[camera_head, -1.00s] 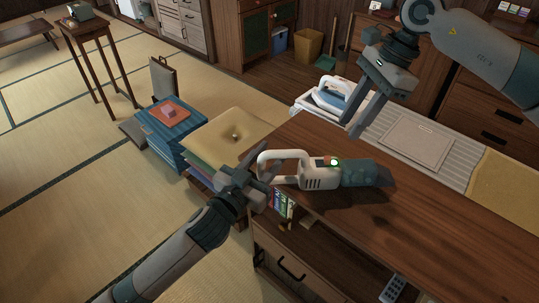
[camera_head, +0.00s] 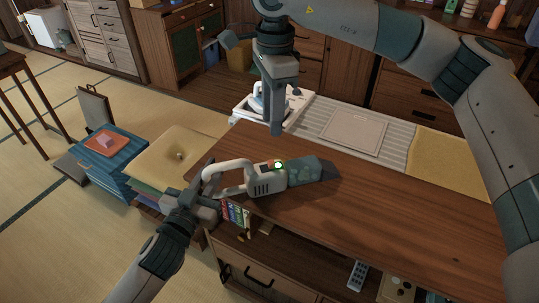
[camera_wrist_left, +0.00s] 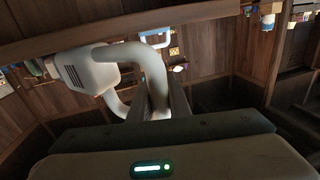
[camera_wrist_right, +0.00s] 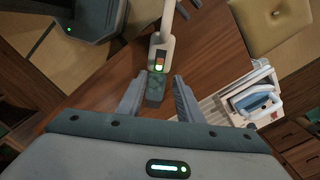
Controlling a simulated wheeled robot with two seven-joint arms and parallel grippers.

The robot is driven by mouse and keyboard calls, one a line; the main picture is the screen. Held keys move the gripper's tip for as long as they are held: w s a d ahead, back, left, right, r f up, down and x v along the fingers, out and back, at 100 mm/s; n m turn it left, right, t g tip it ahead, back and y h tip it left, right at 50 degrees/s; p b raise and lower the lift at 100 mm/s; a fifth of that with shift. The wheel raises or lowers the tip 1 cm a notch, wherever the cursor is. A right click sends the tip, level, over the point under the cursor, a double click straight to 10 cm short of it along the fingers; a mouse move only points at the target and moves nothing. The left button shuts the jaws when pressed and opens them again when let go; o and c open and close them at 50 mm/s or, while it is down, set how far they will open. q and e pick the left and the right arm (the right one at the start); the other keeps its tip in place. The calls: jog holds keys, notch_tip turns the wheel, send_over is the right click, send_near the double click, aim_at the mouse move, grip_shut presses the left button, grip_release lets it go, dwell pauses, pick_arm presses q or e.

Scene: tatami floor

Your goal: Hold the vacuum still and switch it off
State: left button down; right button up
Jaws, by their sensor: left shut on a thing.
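The handheld vacuum (camera_head: 262,184) lies on the wooden table, its white body and loop handle (camera_head: 228,166) at the left and its dark green nose at the right. A small orange-red switch (camera_wrist_right: 160,60) is on its top, with a green light glowing there in the head view. My left gripper (camera_head: 212,188) is shut on the handle at the table's left edge; the left wrist view shows its fingers (camera_wrist_left: 158,98) at the handle. My right gripper (camera_head: 277,132) points down above and behind the vacuum. Its fingers (camera_wrist_right: 157,95) are apart and empty, with the vacuum below them.
A blue-and-white iron (camera_wrist_right: 254,100) stands on a pale tray behind the vacuum. A flat board (camera_head: 357,127) and a yellow mat (camera_head: 437,152) lie along the table's back. The tabletop right of the vacuum is clear. Cushions (camera_head: 178,158) are stacked left of the table.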

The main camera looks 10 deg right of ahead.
aim_at(271, 161)
jog(key=shift+f, duration=0.1)
dwell(0.4)
notch_tip(271, 161, down, 12)
jog(key=shift+r, duration=0.15)
dwell(0.5)
jog(key=shift+c, duration=0.6)
